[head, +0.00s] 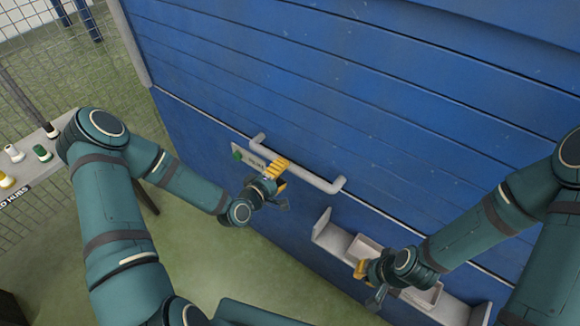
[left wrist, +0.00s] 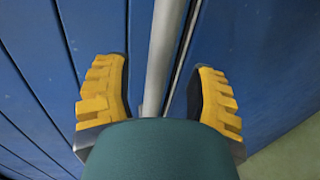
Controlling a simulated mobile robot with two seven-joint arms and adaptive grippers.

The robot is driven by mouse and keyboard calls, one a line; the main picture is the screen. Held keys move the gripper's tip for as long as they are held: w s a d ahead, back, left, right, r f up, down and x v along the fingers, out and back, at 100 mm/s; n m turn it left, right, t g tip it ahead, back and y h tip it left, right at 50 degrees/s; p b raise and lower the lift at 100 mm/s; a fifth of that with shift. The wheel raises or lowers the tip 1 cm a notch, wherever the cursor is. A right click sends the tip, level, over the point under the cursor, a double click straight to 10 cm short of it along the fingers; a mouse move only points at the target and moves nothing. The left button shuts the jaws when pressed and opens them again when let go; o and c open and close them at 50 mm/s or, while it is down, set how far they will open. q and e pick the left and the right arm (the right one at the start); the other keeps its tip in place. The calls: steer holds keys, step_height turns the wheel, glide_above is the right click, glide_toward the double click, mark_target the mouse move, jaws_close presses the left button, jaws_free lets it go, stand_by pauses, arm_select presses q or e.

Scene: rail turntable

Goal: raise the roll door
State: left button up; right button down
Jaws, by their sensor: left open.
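The blue roll door (head: 330,90) fills the upper middle of the head view, with horizontal slats. A grey bar handle (head: 310,175) is fixed low on it and also shows in the left wrist view (left wrist: 165,45). My left gripper (head: 280,174) is open at the handle's left part. In the left wrist view its yellow fingers (left wrist: 160,98) stand on either side of the bar, with gaps between bar and fingers. My right gripper (head: 361,268) is lower right, in front of a grey shelf; its jaw opening is unclear.
The grey shelf (head: 328,236) with pale trays (head: 364,247) juts out below the door. A small plate (head: 246,156) with a green spot is behind the left gripper. A table (head: 40,162) with several small parts and a wire fence stand at left. Green floor is clear below.

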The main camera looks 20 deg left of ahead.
mark_target(290, 167)
arm_select(q)
steer(key=shift+x, duration=2.15)
jaws_close()
